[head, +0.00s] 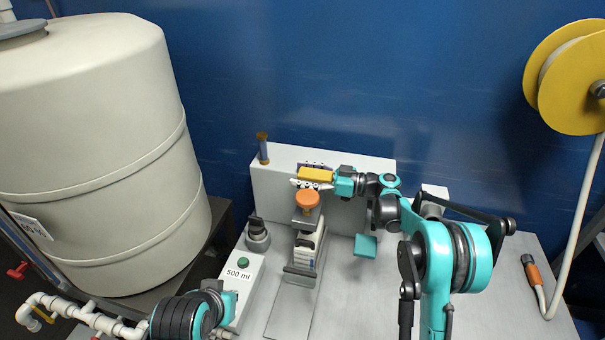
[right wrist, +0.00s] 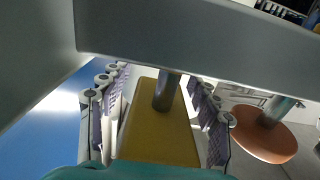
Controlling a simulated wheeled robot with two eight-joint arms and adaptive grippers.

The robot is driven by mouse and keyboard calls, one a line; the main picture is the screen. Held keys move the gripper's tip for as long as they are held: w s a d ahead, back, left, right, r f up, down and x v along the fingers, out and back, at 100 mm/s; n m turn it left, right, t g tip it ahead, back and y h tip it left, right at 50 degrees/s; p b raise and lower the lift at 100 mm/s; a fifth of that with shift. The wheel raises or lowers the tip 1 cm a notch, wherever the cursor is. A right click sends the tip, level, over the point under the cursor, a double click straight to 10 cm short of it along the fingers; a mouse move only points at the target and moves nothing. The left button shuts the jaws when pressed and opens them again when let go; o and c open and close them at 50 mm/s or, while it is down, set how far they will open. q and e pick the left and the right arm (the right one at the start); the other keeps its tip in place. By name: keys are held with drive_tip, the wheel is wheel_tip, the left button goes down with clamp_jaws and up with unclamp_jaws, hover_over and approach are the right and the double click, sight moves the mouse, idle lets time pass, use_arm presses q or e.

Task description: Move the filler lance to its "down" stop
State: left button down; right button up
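A yellow block (head: 316,175) with a grey upright rod through it stands out at the front of the white cabinet; it looks like the filler lance's grip, though no label shows. It also shows in the right wrist view (right wrist: 160,130). My right gripper (head: 312,178) reaches it from the right, with one finger on each side of the block. The fingers lie very close to it; firm contact is not clear. An orange round knob (head: 307,198) sits just below, on a stem. My left gripper (head: 229,304) is low beside the 500 ml box, its fingers hidden.
The white cabinet (head: 275,190) stands at the back of the bench. The box with a green button (head: 243,264) and a dark knob (head: 257,235) are to the left. A large cream tank (head: 100,150) fills the left.

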drive_tip(key=shift+r, duration=0.1)
wheel_tip(320, 180, up, 10)
idle(0.5)
